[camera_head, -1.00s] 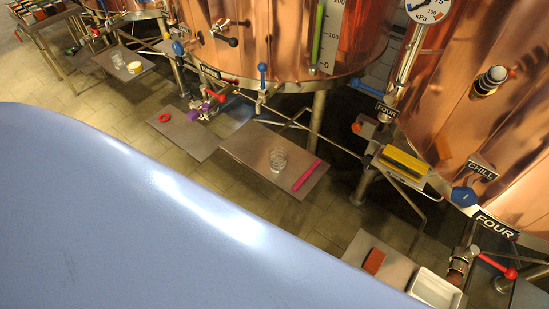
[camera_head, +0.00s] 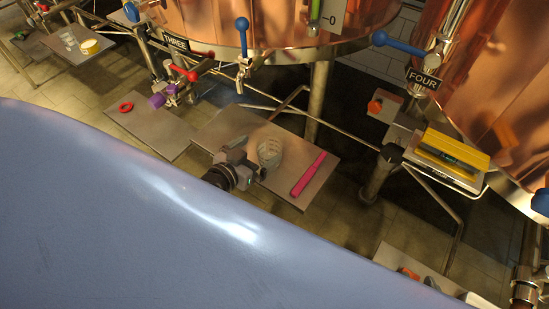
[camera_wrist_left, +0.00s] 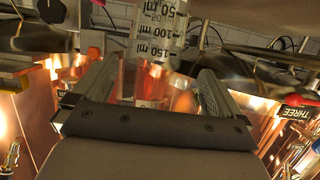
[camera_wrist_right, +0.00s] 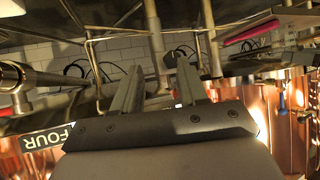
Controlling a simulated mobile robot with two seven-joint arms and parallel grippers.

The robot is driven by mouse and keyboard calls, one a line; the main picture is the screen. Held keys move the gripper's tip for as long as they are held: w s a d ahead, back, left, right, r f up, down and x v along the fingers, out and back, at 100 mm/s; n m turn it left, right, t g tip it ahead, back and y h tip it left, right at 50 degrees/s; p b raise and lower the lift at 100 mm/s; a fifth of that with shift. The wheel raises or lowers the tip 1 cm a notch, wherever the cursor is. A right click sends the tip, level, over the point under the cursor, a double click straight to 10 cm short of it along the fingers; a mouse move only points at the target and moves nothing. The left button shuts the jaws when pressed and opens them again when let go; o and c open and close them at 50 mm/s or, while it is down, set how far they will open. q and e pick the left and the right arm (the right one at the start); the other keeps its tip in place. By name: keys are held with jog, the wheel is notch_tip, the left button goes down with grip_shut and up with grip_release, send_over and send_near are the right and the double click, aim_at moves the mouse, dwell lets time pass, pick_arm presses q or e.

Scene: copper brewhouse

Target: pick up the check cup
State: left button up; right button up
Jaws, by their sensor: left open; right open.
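The check cup, a clear cup with ml marks (camera_head: 270,151), stands on the grey shelf (camera_head: 225,128) in the head view, left of a pink marker. My left gripper (camera_head: 250,164) is open, close on the cup's left side. In the left wrist view the cup (camera_wrist_left: 160,38) appears upside down, ahead of and roughly between the open fingers (camera_wrist_left: 150,78). I cannot tell whether they touch it. My right gripper (camera_wrist_right: 157,78) is open and empty in the right wrist view; I cannot make it out in the head view.
The pink marker (camera_head: 308,174) lies on the same shelf, right of the cup. A lower shelf at left holds a red ring (camera_head: 126,106). Valve handles, pipes and copper vessels (camera_head: 205,25) crowd behind. A yellow block (camera_head: 455,153) sits on a bracket at right.

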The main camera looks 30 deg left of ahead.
aim_at(276, 142)
pick_arm(q)
jog(key=shift+x, duration=0.8)
jog(key=w+f+b, duration=0.1)
jog(key=w+d+f+b, duration=0.1)
jog(key=w, duration=0.1)
jog(key=shift+w+d, duration=0.15)
jog(key=shift+w, duration=0.1)
jog(key=shift+w+f, duration=0.15)
jog(key=shift+w, duration=0.35)
jog(key=c, duration=1)
pick_arm(e)
jog(key=shift+w+a+r+t+y, duration=0.15)
jog(key=shift+w+a+r+y, duration=0.05)
jog(key=shift+a, duration=0.25)
jog(key=shift+w+a+r+t+y, duration=0.15)
jog(key=shift+a+r+y, duration=0.05)
jog(key=shift+a, duration=0.2)
